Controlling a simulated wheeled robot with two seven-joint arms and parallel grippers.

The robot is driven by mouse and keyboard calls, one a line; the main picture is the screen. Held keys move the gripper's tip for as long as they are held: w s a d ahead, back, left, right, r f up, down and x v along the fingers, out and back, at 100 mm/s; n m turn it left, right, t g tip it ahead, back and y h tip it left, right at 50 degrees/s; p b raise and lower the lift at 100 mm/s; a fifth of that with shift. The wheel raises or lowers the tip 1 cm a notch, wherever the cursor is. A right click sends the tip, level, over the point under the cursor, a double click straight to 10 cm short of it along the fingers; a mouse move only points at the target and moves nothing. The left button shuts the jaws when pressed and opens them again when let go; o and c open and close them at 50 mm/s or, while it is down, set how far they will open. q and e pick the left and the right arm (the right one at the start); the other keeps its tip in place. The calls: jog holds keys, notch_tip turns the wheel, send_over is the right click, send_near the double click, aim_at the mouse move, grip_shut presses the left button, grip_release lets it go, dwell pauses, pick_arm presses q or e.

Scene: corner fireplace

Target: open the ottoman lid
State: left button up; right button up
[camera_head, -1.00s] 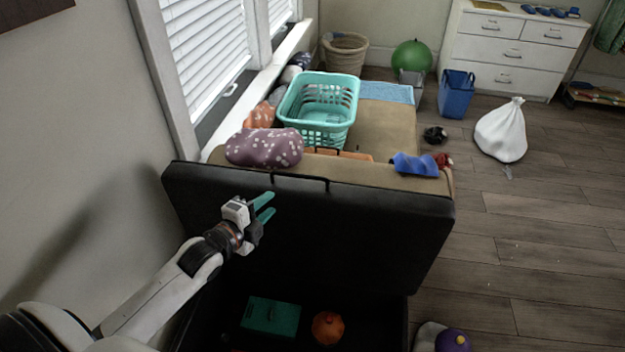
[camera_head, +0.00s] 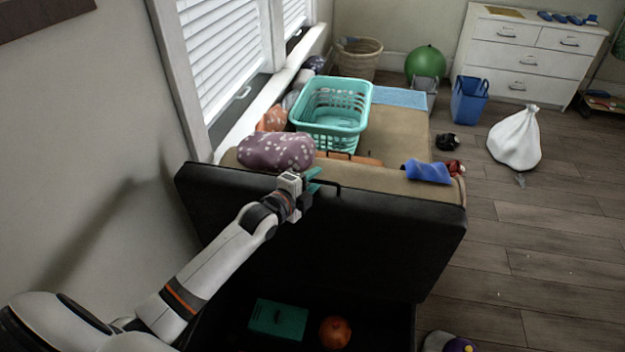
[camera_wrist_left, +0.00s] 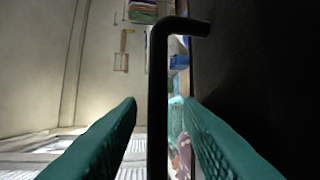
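The black ottoman lid (camera_head: 345,235) stands raised, nearly upright, above the dark open box. Its thin black handle (camera_head: 338,186) is on the lid's top edge. My left gripper (camera_head: 315,181) is at the left end of this handle. In the left wrist view the handle (camera_wrist_left: 158,90) runs between the two teal fingers, which are apart with a gap on each side. My left gripper is open and holds nothing. My right gripper is out of view.
Inside the box lie a green case (camera_head: 278,320) and an orange ball (camera_head: 335,332). Behind the lid a tan bench (camera_head: 395,140) bears a teal basket (camera_head: 335,115), a spotted purple cushion (camera_head: 275,152) and a blue roll (camera_head: 427,171).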

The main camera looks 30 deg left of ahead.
pick_arm(q)
grip_shut()
jog(key=shift+f, duration=0.1)
jog(key=s+d+f+t+p, duration=0.1)
jog(key=s+d, duration=0.1)
jog(key=s, duration=0.6)
jog(key=shift+f, duration=0.4)
jog(key=shift+s, duration=0.1)
grip_release()
